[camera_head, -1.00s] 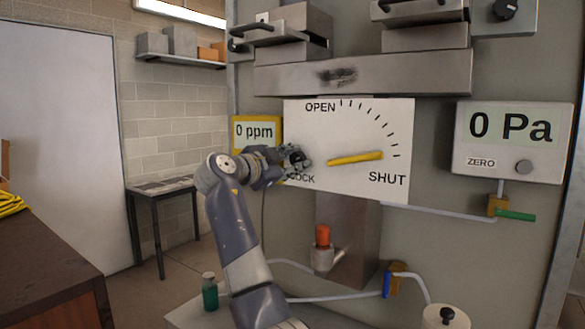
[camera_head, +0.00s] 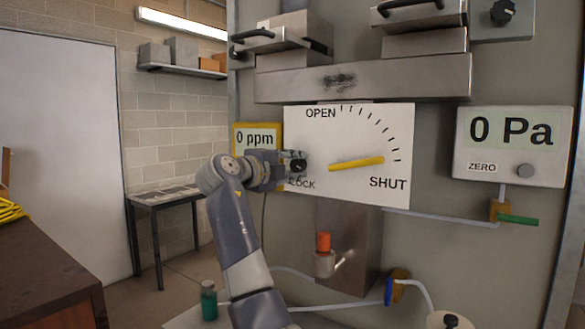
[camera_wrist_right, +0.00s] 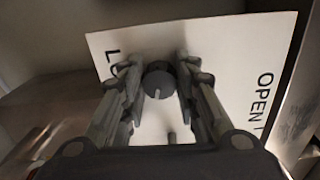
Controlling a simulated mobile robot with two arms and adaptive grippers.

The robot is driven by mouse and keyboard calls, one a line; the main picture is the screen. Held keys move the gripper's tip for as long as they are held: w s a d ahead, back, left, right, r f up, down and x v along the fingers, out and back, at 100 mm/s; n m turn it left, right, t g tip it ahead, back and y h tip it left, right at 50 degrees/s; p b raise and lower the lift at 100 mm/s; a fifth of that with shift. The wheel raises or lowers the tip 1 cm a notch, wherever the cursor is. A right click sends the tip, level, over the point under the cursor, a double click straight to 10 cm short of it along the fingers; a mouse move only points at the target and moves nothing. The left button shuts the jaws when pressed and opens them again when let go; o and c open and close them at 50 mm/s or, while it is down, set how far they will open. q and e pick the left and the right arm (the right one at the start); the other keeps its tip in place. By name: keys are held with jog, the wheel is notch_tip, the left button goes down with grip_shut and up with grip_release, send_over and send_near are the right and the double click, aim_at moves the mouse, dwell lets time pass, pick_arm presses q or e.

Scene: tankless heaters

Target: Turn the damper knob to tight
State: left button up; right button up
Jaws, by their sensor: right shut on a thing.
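The damper panel (camera_head: 350,128) is a white plate marked OPEN, SHUT and LOCK, with a yellow pointer (camera_head: 357,163) aimed right, between the tick marks and SHUT. The damper knob (camera_head: 298,166) is a small dark round knob at the panel's left edge, above LOCK. In the right wrist view the knob (camera_wrist_right: 159,80) is grey with a light index line and sits between the fingers. My right gripper (camera_head: 296,164) is shut on the knob, with a finger on each side of it. It also shows in the right wrist view (camera_wrist_right: 158,88). My left gripper is out of view.
A yellow 0 ppm meter (camera_head: 256,139) is just behind my right wrist. A 0 Pa gauge (camera_head: 513,143) is at the right. Below the panel are an orange-capped fitting (camera_head: 323,243) and a green bottle (camera_head: 209,300). A brown table (camera_head: 50,275) stands at the left.

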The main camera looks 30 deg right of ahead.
jog(key=shift+m, duration=0.3)
dwell(0.4)
jog(key=o, duration=1.1)
jog(key=shift+c, duration=0.2)
jog(key=v, duration=1.2)
